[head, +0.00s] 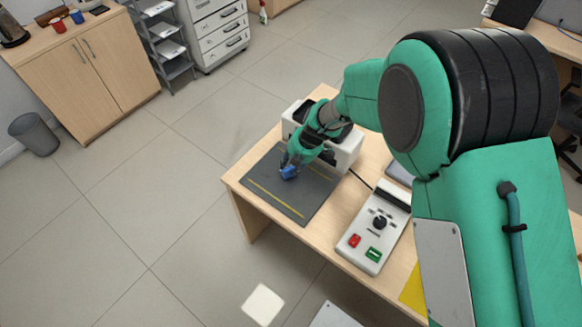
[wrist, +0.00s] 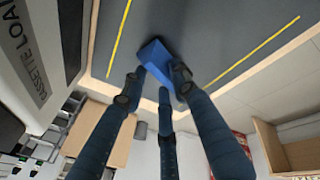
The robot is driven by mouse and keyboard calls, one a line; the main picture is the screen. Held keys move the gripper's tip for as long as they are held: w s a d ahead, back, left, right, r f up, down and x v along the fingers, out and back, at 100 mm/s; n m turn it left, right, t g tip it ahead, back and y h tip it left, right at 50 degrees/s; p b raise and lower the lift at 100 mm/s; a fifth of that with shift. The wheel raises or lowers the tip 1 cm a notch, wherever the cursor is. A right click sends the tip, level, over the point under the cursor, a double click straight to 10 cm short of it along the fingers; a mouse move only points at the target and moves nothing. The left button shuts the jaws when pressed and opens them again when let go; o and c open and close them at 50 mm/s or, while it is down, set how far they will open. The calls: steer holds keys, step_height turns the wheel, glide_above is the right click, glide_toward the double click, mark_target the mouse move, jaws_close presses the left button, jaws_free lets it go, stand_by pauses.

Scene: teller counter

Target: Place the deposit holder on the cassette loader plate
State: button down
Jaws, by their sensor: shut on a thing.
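The deposit holder is a small blue block (head: 289,172). It also shows in the wrist view (wrist: 155,57), between the fingers. My gripper (head: 292,164) is shut on it, over the dark grey plate with yellow lines (head: 260,198). The plate also shows in the wrist view (wrist: 215,30), right by the blue block. I cannot tell whether the block touches the plate. A white machine marked "CASSETTE LOA..." (wrist: 28,55) stands beside the plate; in the head view the white machine (head: 345,152) is partly hidden behind my arm.
A white control box (head: 373,238) with a knob and red and green buttons is right of the plate on the wooden table (head: 235,172). A cable runs to it. A yellow item (head: 413,290) lies farther right. Most of the plate is bare.

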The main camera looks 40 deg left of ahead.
steer(key=shift+f, duration=0.5)
steer(key=c, duration=1.3)
jaws_free()
steer(key=shift+c, duration=0.2)
steer(key=shift+r, duration=0.1)
steer(key=p+v, duration=0.2)
steer(key=v, duration=0.9)
steer(key=shift+d+r, duration=0.15)
steer(key=shift+r, duration=0.25)
